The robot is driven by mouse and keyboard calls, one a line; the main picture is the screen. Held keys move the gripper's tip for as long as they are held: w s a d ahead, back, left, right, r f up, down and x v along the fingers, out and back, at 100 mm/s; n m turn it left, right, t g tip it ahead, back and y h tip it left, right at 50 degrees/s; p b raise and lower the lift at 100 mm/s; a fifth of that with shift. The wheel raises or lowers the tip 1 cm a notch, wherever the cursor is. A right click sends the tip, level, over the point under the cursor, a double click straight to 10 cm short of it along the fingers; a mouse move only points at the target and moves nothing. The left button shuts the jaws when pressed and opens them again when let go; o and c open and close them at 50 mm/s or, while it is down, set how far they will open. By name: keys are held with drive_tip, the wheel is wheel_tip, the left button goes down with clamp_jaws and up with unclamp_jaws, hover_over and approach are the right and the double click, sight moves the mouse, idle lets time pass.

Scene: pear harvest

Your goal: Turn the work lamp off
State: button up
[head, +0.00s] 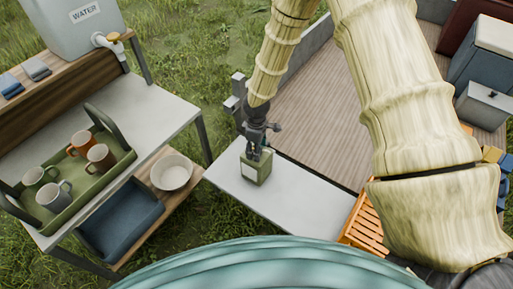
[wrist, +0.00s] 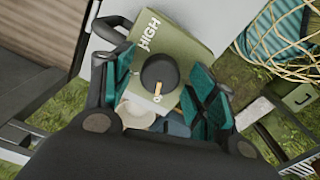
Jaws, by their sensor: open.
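The mark is on the knob's lower side, away from HIGH. My gripper (head: 254,146) points down over the lamp. In the wrist view my gripper (wrist: 160,78) has its two teal-padded fingers apart, one on each side of the knob. I cannot tell whether they touch it.
At left, a table holds a green tray (head: 120,160) of mugs and a water container (head: 80,25). A white bowl (head: 171,172) and blue bin (head: 120,220) sit on its lower shelf. An orange crate (head: 362,222) stands right of the white table. A wooden deck (head: 310,100) lies behind.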

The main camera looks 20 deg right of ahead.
wheel_tip(320, 180, up, 12)
idle(0.7)
idle(0.4)
drive_tip(key=s+a+f+m+y, duration=0.2)
drive_tip(key=s+a+f+m, duration=0.1)
drive_tip(key=s+f, duration=0.8)
drive_tip(key=s+d+f+m+b, duration=0.1)
drive_tip(key=s+f, duration=0.3)
drive_tip(key=s, duration=0.4)
drive_tip(key=s+d+f+m+h+b, duration=0.1)
drive_tip(key=s+d+f+m, duration=0.2)
drive_tip(key=s, duration=0.6)
drive_tip(key=s+d+f+m+h+b, duration=0.1)
drive_tip(key=s+d+f+m, duration=0.1)
drive_tip(key=s+f+m, duration=0.2)
drive_tip(key=shift+s+d+f, duration=0.2)
drive_tip(key=shift+s+f, duration=1.15)
drive_tip(key=shift+s, duration=0.8)
